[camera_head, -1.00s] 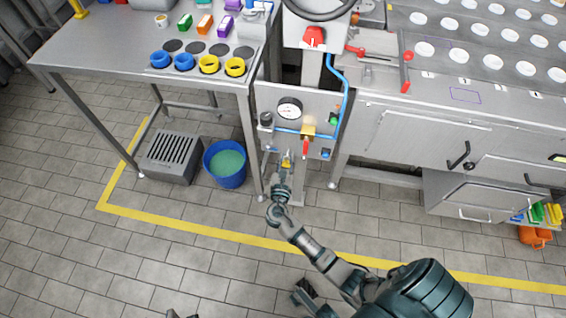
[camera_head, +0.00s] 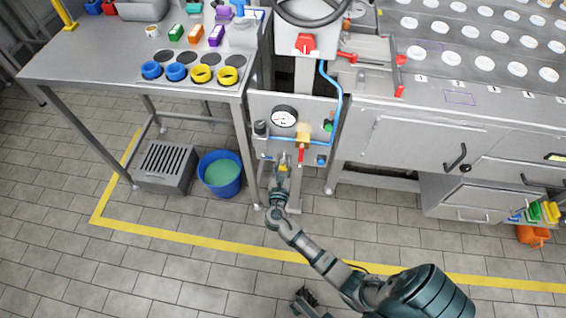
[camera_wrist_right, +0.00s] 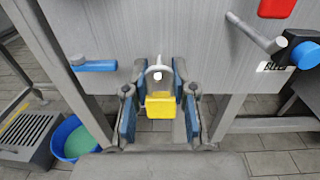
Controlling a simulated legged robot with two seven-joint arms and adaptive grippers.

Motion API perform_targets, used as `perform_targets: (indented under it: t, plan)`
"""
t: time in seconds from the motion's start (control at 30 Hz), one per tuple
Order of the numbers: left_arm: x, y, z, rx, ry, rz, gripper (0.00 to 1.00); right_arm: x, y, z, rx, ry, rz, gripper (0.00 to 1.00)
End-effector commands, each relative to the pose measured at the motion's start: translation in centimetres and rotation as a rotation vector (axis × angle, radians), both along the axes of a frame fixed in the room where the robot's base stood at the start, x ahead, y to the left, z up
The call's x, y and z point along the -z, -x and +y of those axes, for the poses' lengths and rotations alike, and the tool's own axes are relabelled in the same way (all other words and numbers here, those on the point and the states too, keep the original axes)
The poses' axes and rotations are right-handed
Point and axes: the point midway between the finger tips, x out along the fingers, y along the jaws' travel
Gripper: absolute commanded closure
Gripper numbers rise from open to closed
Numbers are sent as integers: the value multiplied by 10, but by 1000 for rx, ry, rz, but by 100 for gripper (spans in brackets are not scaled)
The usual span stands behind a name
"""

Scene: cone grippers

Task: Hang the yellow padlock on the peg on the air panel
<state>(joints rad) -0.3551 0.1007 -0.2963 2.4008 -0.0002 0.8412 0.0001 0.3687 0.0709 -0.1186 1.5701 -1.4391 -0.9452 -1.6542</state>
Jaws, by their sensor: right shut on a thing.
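The yellow padlock (camera_wrist_right: 160,104) hangs body down with its pale shackle (camera_wrist_right: 150,73) upward, in front of the air panel's lower edge in the right wrist view. A small white round end, seemingly the peg (camera_wrist_right: 157,75), shows inside the shackle's loop. I cannot tell whether the shackle rests on it. My right gripper (camera_wrist_right: 160,120) has its blue-padded fingers either side of the padlock body and is shut on it. In the head view the padlock (camera_head: 283,168) and right gripper (camera_head: 282,180) are small, below the air panel (camera_head: 262,107).
The panel carries a gauge (camera_head: 284,116), a brass valve with red handle (camera_head: 301,152) and a blue hose (camera_head: 339,90). A bucket (camera_head: 220,174) and grey slotted box (camera_head: 166,165) stand on the floor to the left.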

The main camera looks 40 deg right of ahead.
Motion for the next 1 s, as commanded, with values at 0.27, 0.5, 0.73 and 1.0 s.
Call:
perform_targets:
  t: [0.27, 0.5, 0.73, 1.0]
  plan:
    - [0, 0, 0, 0, 0, 1, 60, 0, 0, 0, 0, 0, 0, 100]
    - [0, 0, 0, 0, 0, 0, 60, 0, 0, 0, 0, 0, 0, 45]
    - [0, 0, 0, 0, 0, -1, 60, 0, 0, 0, 0, 0, 0, 45]
    - [-2, 3, 1, -2, 2, -7, 60, 2, 16, 18, -2, -4, 2, 45]
